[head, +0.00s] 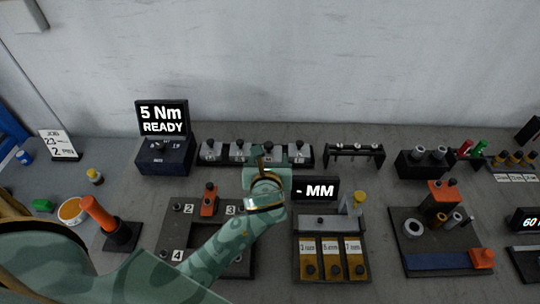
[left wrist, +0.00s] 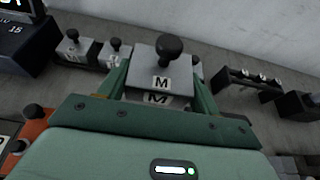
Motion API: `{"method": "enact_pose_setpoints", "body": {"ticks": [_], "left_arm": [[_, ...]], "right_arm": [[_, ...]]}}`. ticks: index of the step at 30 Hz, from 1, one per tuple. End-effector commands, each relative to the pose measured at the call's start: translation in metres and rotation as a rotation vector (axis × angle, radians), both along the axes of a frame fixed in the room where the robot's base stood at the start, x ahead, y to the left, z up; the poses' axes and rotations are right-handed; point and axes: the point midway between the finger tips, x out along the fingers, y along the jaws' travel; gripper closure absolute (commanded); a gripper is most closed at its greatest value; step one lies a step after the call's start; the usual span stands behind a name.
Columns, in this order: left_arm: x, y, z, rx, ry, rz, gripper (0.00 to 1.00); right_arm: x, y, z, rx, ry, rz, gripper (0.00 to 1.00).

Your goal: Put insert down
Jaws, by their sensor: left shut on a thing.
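The insert (left wrist: 145,66) is a light grey block with a black ball knob on top and a white label marked M. My left gripper (head: 267,158) is shut on it, with one green finger on each side of the block in the left wrist view. A second M label shows just below the block, partly hidden. The insert is at the third place of the dark insert rack (head: 225,162) at the back of the bench. Whether it touches the rack or hangs just above it, I cannot tell. My right gripper is not in view.
Other grey knobbed inserts (head: 210,150) stand on the rack to both sides. A "- MM" display (head: 316,190) is close in front on the right. A "5 Nm READY" display (head: 163,118) stands to the left. A dark plate with numbered corners (head: 170,236) lies in front, under my arm.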

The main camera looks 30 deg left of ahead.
Motion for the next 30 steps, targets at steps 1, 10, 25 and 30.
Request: {"method": "enact_pose_setpoints", "body": {"ticks": [1,10,25,30], "left_arm": [[0.010,0.006,-0.005,0.004,-0.004,0.002,0.86],[0.080,0.038,-0.052,0.003,0.000,0.001,0.86],[0.117,0.056,-0.101,0.001,-0.002,0.001,0.86],[0.116,0.055,-0.121,0.001,-0.002,0.000,0.86]], "right_arm": [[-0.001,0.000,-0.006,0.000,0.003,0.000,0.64],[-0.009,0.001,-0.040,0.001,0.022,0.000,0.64],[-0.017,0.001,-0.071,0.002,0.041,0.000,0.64],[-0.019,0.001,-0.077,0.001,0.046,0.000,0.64]]}}
